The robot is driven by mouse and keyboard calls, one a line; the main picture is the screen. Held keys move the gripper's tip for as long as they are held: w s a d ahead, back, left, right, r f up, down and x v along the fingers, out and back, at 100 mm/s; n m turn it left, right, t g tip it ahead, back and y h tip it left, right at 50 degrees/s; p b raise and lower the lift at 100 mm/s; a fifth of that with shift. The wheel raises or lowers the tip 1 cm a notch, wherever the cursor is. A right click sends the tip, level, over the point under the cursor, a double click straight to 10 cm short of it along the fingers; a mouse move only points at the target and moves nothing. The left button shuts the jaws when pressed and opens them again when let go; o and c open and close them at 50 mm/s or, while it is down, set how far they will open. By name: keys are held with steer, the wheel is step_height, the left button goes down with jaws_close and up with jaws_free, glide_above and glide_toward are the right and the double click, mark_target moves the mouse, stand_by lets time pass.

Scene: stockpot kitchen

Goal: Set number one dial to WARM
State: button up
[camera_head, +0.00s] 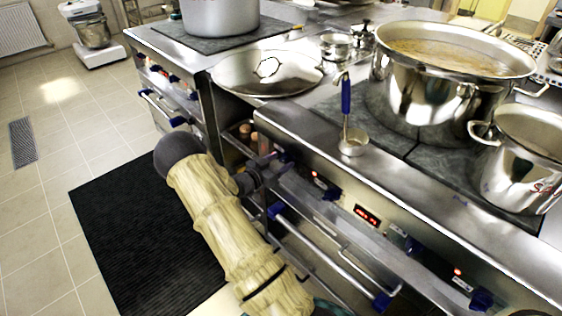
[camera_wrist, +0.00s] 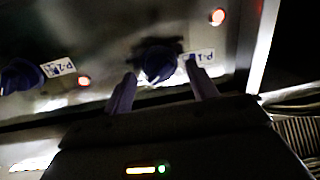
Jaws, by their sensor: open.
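The number one dial (camera_wrist: 158,60) is a dark blue knob on the stove's front panel, with a white P-1 label (camera_wrist: 201,57) to its right in the wrist view. My gripper (camera_wrist: 161,72) is open, with one finger on each side of the dial's lower part. Whether the fingers touch it I cannot tell. The dial's setting and any WARM mark are too dark to read. In the head view my gripper (camera_head: 264,172) is at the left part of the front panel (camera_head: 340,200), and the fingertips are hard to make out.
A second dial (camera_wrist: 20,75) with a P-2 label sits to the left in the wrist view. Oven handles (camera_head: 330,258) run below the panel. A ladle (camera_head: 347,125), a large soup pot (camera_head: 440,85) and a smaller pot (camera_head: 520,160) stand on the stove top above.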

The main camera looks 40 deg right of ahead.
steer(key=s+a, duration=0.1)
steer(key=a, duration=0.7)
steer(key=s+a+r+p, duration=0.1)
steer(key=a, duration=0.7)
steer(key=shift+s+r, duration=0.25)
steer(key=shift+r, duration=0.05)
steer(key=shift+w+a, duration=0.1)
